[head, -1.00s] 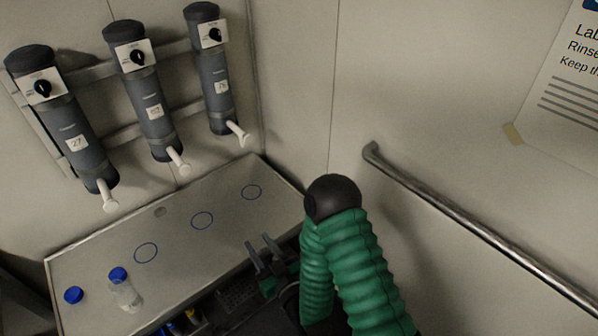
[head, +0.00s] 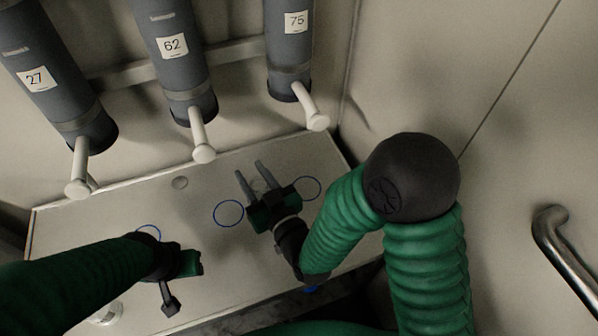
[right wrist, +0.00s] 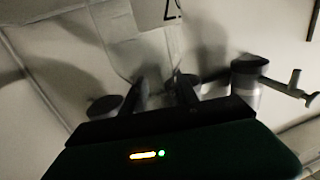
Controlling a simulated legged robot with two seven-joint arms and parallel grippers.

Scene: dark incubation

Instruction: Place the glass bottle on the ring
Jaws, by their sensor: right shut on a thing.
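My right gripper (head: 254,173) is over the bench, between the middle and right blue rings, fingers pointing at the back wall. It is shut on a clear glass bottle, barely visible between the fingers in the head view. In the right wrist view a faint transparent outline, likely the bottle (right wrist: 140,45), rises beyond the fingers. Blue rings are drawn on the bench: middle ring (head: 228,213), right ring (head: 307,188), left ring (head: 148,230), partly hidden by my left arm. My left gripper (head: 172,296) hangs over the bench's left part; its opening is unclear.
Three grey cylinders numbered 27 (head: 58,92), 62 (head: 178,62) and 75 (head: 293,40) hang on the back wall, white spouts above the bench (head: 90,222). Another clear glass vessel (head: 105,314) stands at lower left. A metal handrail (head: 562,245) is at right.

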